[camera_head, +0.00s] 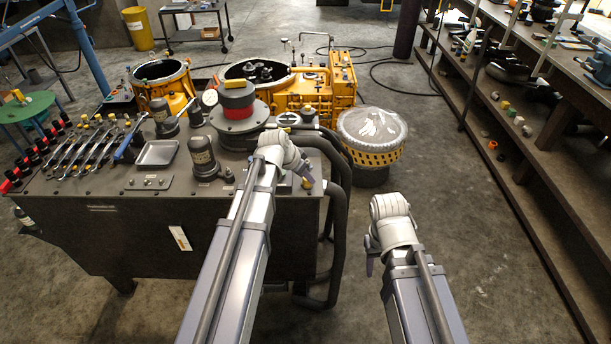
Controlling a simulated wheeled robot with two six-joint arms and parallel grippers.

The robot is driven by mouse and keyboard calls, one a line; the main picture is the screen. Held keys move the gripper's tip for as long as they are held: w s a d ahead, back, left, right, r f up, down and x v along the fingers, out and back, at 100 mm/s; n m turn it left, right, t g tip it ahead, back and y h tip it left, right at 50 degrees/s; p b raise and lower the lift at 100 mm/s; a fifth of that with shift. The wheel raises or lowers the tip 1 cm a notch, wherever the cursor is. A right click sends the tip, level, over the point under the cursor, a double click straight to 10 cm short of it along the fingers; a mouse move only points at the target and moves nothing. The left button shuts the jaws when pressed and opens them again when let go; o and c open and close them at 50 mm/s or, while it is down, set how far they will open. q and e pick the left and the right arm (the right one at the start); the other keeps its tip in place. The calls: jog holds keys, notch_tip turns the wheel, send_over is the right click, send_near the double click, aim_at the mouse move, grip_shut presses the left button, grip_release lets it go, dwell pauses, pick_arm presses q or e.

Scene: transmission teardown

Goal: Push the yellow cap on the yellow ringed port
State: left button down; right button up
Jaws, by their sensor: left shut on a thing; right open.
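My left gripper (305,178) is at the right end of the dark bench top, low over its front right corner. It is small in view and partly hidden by my own wrist. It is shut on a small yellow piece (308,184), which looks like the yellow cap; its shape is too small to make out. I cannot pick out the yellow ringed port, and my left arm covers part of the bench front. My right gripper (369,255) is open and empty, over the floor to the right of the bench.
The dark bench (130,235) carries wrenches, a metal tray (157,153), dark cylinders and a red-banded round unit (238,105). Thick black hoses (340,200) hang at its right end. A yellow drum (372,140) stands behind. Shelves line the right; the floor between is clear.

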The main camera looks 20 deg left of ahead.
pick_arm(q)
jog(key=shift+c, duration=2.3)
grip_release()
jog(key=shift+r, duration=0.15)
jog(key=shift+r+p, duration=1.4)
jog(key=shift+p, duration=0.1)
notch_tip(320, 180, up, 6)
jog(key=p, duration=0.6)
